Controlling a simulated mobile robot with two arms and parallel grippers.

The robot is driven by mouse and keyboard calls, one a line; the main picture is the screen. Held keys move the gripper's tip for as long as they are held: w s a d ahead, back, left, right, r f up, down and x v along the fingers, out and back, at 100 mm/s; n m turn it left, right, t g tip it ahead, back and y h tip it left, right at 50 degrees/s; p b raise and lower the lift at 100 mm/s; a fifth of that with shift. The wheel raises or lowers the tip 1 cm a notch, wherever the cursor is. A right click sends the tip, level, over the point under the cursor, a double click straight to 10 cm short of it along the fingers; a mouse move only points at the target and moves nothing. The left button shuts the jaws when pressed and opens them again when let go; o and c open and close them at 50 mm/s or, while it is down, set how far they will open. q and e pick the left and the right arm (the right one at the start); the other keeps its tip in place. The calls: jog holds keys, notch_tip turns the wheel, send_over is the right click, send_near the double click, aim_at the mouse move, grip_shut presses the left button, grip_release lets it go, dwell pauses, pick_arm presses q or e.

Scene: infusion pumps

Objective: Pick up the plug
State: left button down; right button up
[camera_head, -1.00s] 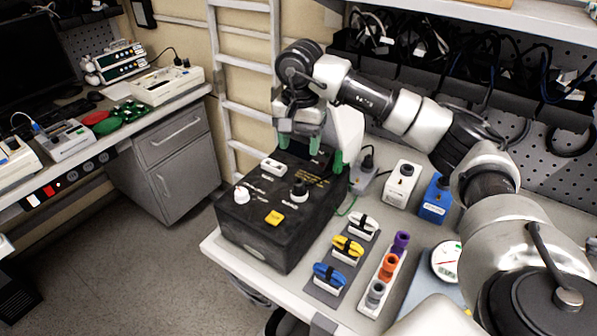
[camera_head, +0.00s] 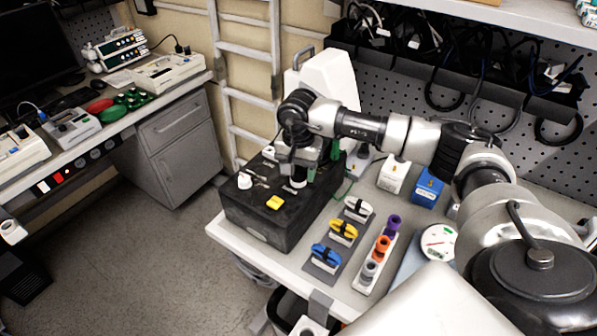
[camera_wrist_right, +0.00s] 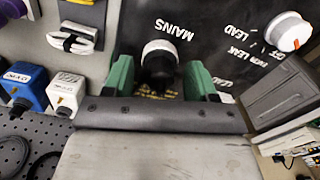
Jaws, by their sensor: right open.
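A round black piece with a white collar (camera_wrist_right: 160,50) stands on top of the black box (camera_head: 256,222), beside the printed word MAINS. I cannot tell whether it is the plug or a knob. In the head view its white lower part (camera_head: 298,183) shows under my right gripper (camera_head: 303,166). In the right wrist view my right gripper (camera_wrist_right: 160,76) is open, with one green finger on each side of this piece and a gap to both. A black plug-like piece sits in a grey block (camera_head: 361,163) behind the box, partly hidden by my arm. My left gripper is out of view.
A white knob (camera_head: 244,181) and a yellow button (camera_head: 274,202) are also on the box. White (camera_head: 391,178) and blue (camera_head: 427,188) blocks stand behind.

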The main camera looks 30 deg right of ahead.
jog(key=shift+c, duration=1.2)
jog(key=c, duration=0.8)
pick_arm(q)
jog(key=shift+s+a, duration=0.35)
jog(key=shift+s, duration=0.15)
pick_arm(e)
jog(key=shift+o, duration=0.2)
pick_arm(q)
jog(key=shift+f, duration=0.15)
pick_arm(e)
jog(key=shift+r, duration=0.15)
